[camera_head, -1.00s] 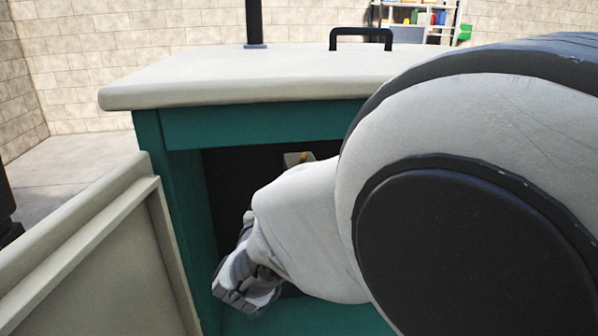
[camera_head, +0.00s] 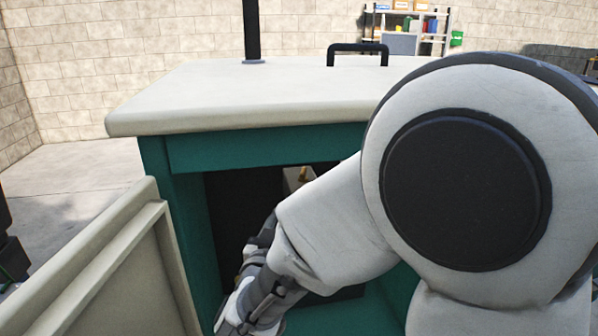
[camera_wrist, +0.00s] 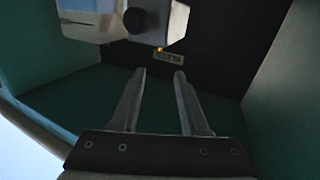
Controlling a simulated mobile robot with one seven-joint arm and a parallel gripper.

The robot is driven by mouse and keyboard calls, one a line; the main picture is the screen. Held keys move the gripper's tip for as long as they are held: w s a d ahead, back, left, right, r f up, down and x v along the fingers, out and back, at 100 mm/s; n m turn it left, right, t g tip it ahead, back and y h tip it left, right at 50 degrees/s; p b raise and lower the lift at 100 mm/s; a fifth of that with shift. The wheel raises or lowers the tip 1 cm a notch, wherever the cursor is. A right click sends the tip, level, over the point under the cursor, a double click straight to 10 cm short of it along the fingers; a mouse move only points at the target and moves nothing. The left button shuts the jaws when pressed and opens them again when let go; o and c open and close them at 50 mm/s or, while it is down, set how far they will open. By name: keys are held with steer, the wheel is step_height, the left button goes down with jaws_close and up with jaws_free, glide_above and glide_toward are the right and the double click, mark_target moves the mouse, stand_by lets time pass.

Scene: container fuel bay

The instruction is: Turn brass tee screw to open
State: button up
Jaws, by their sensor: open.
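In the wrist view my gripper (camera_wrist: 160,74) is open and empty, its two fingers apart and pointing into the dark inside of a teal cabinet (camera_head: 262,148). Ahead of the fingertips a grey block with a black round knob (camera_wrist: 148,22) shows at the top. A tiny brass spot (camera_wrist: 160,49), perhaps part of the brass tee screw, sits at the block's lower edge, apart from the fingers. In the head view a small brass-coloured piece (camera_head: 303,174) shows on a pale block in the opening, partly behind my arm. The screw's tee shape cannot be made out.
The cabinet has a pale top (camera_head: 250,90) with a black handle (camera_head: 358,48) and a dark post (camera_head: 251,30). A pale open door panel (camera_head: 105,275) stands at the left. Teal side walls (camera_wrist: 285,100) bound the space around my gripper. A small yellowish label (camera_wrist: 170,57) is behind.

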mark_target(301, 177)
steer(key=w+d, duration=0.1)
steer(key=w, duration=0.4)
steer(key=w+d, duration=0.1)
steer(key=w, duration=0.4)
steer(key=w+d+r, duration=0.1)
steer(key=w, duration=0.5)
steer(key=shift+f, duration=0.1)
jaws_close()
